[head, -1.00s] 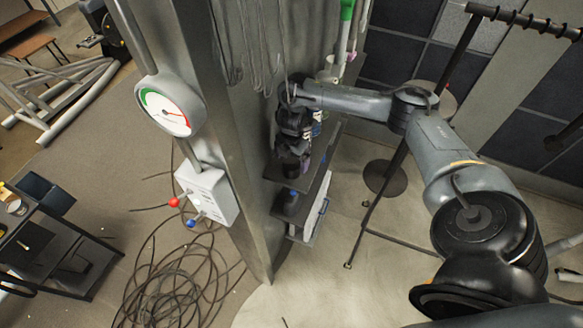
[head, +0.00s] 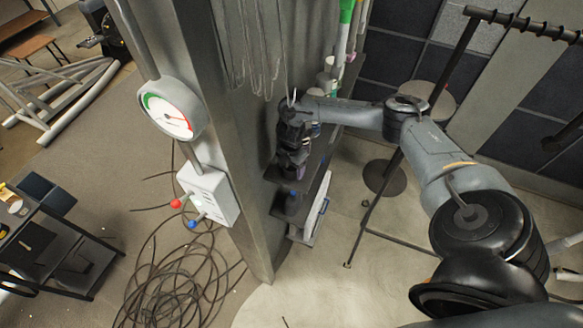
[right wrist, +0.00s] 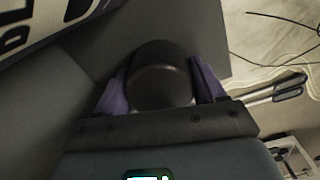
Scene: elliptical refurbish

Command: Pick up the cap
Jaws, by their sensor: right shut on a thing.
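The cap (right wrist: 162,84) shows in the right wrist view as a dark, rounded piece between the two purple fingers. My right gripper (right wrist: 158,72) is shut on its sides. In the head view my right gripper (head: 292,170) is beside the metal pillar, at the dark shelves. The cap cannot be made out there, as the gripper and shelf are dark. I cannot tell whether the cap touches the surface behind it. My left gripper is not in view.
The pillar (head: 243,130) carries a round gauge (head: 168,110) and a switch box (head: 208,193) with red and blue knobs. Shelves (head: 305,215) stand right of it. Coiled cables (head: 170,285) lie on the floor. A round-based stand (head: 384,178) is at right.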

